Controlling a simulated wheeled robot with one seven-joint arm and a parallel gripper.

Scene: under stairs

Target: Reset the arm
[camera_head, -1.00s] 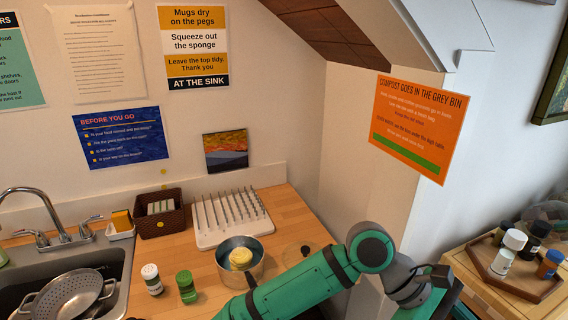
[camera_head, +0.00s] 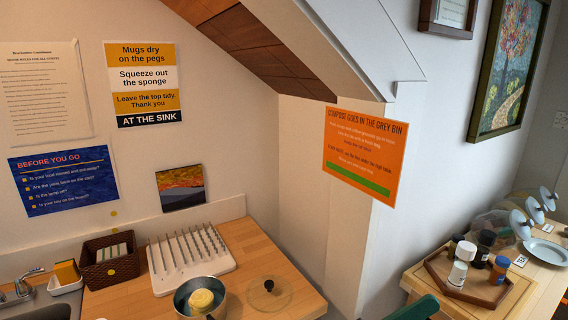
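Only a small piece of my green arm (camera_head: 416,309) shows, at the bottom edge right of centre, in front of the gap between the counter and the side table. My gripper is out of view, so its fingers and anything in them are hidden. A metal pot (camera_head: 201,298) with a round yellow thing (camera_head: 202,300) in it stands at the front of the wooden counter. A glass lid (camera_head: 269,292) with a dark knob lies to its right.
A white peg rack (camera_head: 188,258), a dark basket (camera_head: 110,259) and a yellow sponge (camera_head: 66,272) in a holder line the counter. A side table at right holds a wooden tray (camera_head: 440,263) with several bottles. The sloping stair underside (camera_head: 262,42) hangs above.

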